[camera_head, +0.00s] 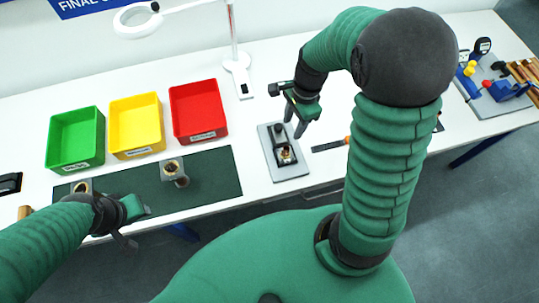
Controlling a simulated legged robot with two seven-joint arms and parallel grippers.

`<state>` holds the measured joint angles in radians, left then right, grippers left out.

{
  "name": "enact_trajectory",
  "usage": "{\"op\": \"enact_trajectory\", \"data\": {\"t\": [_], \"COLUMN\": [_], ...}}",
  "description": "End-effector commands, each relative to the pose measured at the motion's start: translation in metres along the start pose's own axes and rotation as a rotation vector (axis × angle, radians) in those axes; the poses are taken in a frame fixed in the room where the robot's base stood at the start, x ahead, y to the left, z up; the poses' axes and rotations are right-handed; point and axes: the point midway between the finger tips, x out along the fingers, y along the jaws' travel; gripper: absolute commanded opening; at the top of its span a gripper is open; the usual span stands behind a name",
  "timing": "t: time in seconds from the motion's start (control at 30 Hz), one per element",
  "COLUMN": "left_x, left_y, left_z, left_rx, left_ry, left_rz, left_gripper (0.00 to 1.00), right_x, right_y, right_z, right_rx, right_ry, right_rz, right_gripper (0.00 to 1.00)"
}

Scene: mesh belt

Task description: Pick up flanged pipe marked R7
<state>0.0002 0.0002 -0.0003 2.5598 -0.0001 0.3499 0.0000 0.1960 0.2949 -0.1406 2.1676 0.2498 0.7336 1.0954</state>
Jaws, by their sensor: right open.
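A metallic flanged pipe (172,167) with a brass-coloured bore stands on the dark green mat (217,172). A similar part (82,187) sits at the mat's left end, partly hidden by my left arm. Another brass-coloured part (286,155) sits in a dark holder on a grey plate (272,140). No R7 marking is legible on any of them. My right gripper (294,123) is open and empty, its fingers pointing down just above the grey plate's holder. My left gripper (134,225) is low at the mat's front edge; its finger gap is unclear.
Green (76,160), yellow (137,151) and red (199,136) bins stand behind the mat. A magnifier lamp (237,64) stands behind the grey plate. A grey tool board (487,98) is at the far right.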

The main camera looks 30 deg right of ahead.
Motion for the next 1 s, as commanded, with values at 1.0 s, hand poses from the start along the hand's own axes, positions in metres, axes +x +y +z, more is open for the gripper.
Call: {"op": "enact_trajectory", "data": {"t": [1.0], "left_x": [-0.015], "left_y": [0.0], "left_z": [-0.003], "left_rx": [0.0], "left_ry": [0.0], "left_rz": [0.0], "left_gripper": [0.36], "right_x": [0.157], "right_y": [-0.003], "right_z": [0.01], "right_rx": [-0.006], "right_ry": [0.007], "right_rz": [0.001], "right_gripper": [0.45]}}
